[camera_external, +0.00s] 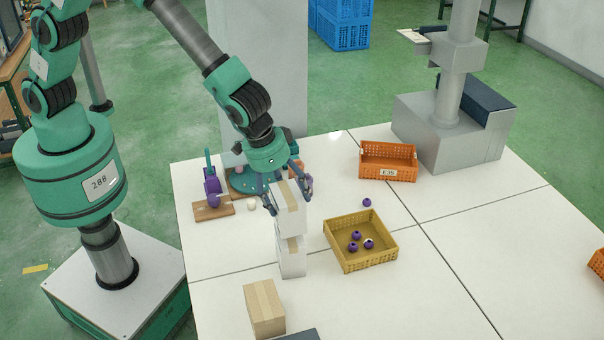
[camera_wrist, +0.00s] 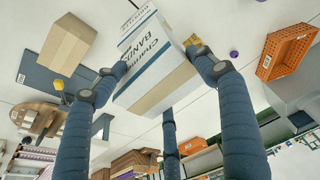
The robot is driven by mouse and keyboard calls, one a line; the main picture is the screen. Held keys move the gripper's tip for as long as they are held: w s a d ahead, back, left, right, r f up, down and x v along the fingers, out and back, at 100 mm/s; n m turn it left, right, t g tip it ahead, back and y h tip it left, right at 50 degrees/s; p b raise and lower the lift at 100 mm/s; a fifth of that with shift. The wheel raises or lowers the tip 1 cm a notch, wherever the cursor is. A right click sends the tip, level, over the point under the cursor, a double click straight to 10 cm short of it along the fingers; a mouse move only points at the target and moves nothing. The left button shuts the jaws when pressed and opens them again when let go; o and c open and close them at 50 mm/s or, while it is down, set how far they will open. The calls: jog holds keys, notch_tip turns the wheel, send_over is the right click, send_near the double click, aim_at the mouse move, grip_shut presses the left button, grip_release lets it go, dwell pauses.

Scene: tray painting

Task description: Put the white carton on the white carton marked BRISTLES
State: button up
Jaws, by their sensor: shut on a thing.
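My gripper (camera_external: 287,193) is shut on a white carton (camera_external: 289,222) with a tan tape strip. The carton is held upright. In the wrist view the held carton (camera_wrist: 158,88) sits between my fingers and shows the word BANDS. A second white carton (camera_external: 292,262) stands on the table directly below it. In the wrist view part of this lower carton (camera_wrist: 138,22) shows beyond the held one, with small print I cannot read surely. The two cartons overlap closely in the external view. I cannot tell whether they touch.
A yellow crate (camera_external: 364,263) with several purple balls stands just right of the cartons. A brown box (camera_external: 264,308) stands in front. An orange crate (camera_external: 388,172) and a loose purple ball (camera_external: 367,202) lie farther back. A wooden board (camera_external: 214,211) is at left.

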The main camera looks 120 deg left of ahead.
jog(key=shift+w+r, duration=0.1)
jog(key=shift+w, duration=0.2)
jog(key=shift+f, duration=1.8)
jog(key=o, duration=1.9)
jog(key=shift+s+r, duration=0.1)
jog(key=shift+v, duration=5.9)
